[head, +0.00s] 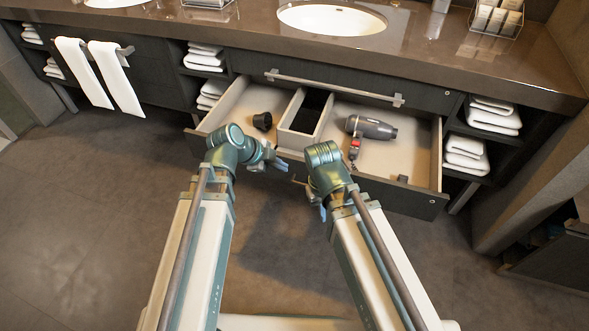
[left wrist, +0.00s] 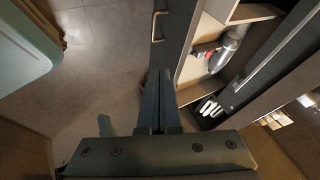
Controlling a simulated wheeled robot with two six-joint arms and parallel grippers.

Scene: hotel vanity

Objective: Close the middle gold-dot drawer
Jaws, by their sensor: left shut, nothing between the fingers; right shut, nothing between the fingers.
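The open drawer holds a grey hair dryer (head: 371,128), a black cup-like piece (head: 262,121) and a divider box (head: 304,112). A closed panel with a long bar handle (head: 330,88) is above. Shelves with white towels (head: 465,153) flank it. The floor (head: 80,210) at left is clear.

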